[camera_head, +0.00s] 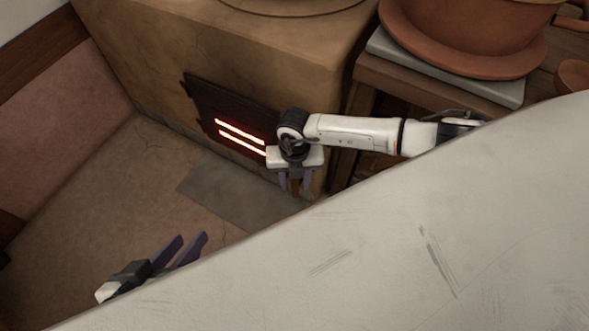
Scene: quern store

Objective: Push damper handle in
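A clay stove (230,50) stands at the back, with a dark iron door (205,97) low on its front. Two glowing orange slots show in the door. I cannot make out a damper handle; it may be hidden behind my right gripper and wrist. My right gripper (294,188) points down in front of the right end of the door, with its two dark fingers apart and nothing seen between them. My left gripper (192,238) is low over the floor, left of the middle and well apart from the stove. Its purple fingers are open and empty.
A grey slab (235,190) lies on the floor before the stove. Right of the stove, a wooden table (430,92) bears a grey board and a large terracotta vessel (470,50). Floor (90,220) at the left is clear. A pale surface blocks the lower right.

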